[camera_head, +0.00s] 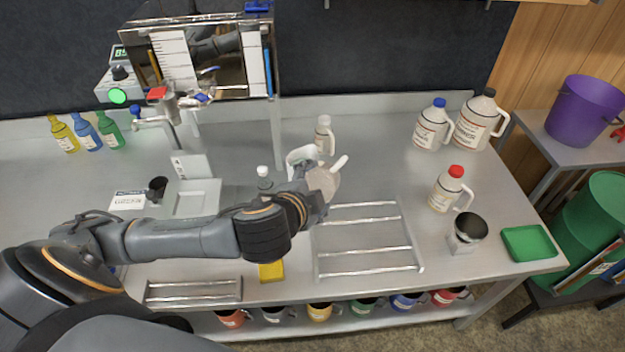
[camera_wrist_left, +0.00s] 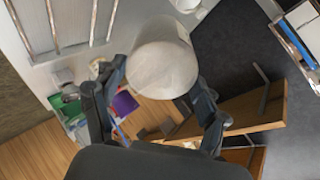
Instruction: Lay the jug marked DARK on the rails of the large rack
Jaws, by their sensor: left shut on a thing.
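My left gripper (camera_head: 318,192) is shut on a whitish jug (camera_head: 324,180), held tilted above the bench to the left of the large rack's far end. Its white handle or neck shows beside the gripper; its marking is hidden. In the left wrist view the jug (camera_wrist_left: 162,68) is a pale rounded body between the fingers (camera_wrist_left: 155,105). The large rack (camera_head: 366,204) has several metal rails and looks empty; its rails also show in the left wrist view (camera_wrist_left: 92,25). My right gripper is out of view.
Jugs with a blue cap (camera_head: 431,128), black cap (camera_head: 477,122) and red cap (camera_head: 446,190) stand to the right. A small rack (camera_head: 193,291) is front left.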

